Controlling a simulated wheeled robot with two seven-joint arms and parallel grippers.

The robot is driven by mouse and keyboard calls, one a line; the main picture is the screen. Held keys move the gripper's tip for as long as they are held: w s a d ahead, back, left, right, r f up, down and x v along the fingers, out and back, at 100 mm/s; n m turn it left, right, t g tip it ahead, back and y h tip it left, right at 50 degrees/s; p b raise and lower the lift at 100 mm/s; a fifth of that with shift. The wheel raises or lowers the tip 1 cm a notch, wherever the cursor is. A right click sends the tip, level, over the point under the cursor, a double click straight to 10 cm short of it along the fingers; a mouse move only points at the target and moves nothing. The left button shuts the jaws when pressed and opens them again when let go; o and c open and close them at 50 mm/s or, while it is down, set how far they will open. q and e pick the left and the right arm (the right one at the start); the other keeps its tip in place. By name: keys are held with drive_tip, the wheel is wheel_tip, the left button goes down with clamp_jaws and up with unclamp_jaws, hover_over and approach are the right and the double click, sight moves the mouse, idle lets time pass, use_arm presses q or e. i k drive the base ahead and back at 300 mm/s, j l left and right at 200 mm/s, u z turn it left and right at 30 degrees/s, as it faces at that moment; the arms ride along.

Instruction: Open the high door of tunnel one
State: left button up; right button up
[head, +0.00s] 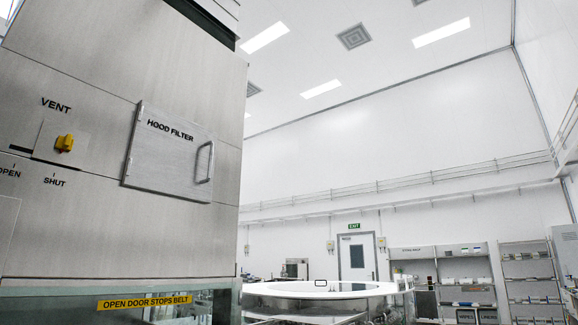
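A tall steel housing (90,130) fills the left of the head view. On it a square door labelled HOOD FILTER (168,158) sits high up and looks closed, with a bar handle (206,162) on its right side. No label in view reads tunnel one. Left of the door is a yellow knob (64,143) under the word VENT, with OPEN and SHUT marked below it. A yellow label (145,302) low on the housing reads OPEN DOOR STOPS BELT. Neither of my grippers is in view.
A large round white-topped machine (322,290) stands right of the housing, lower down. Beyond it are a grey exit door (357,258) and shelves (463,275) along the far wall. The space in front of the door's face looks clear.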

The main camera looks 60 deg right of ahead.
sight(171, 154)
drive_tip(key=z, duration=1.05)
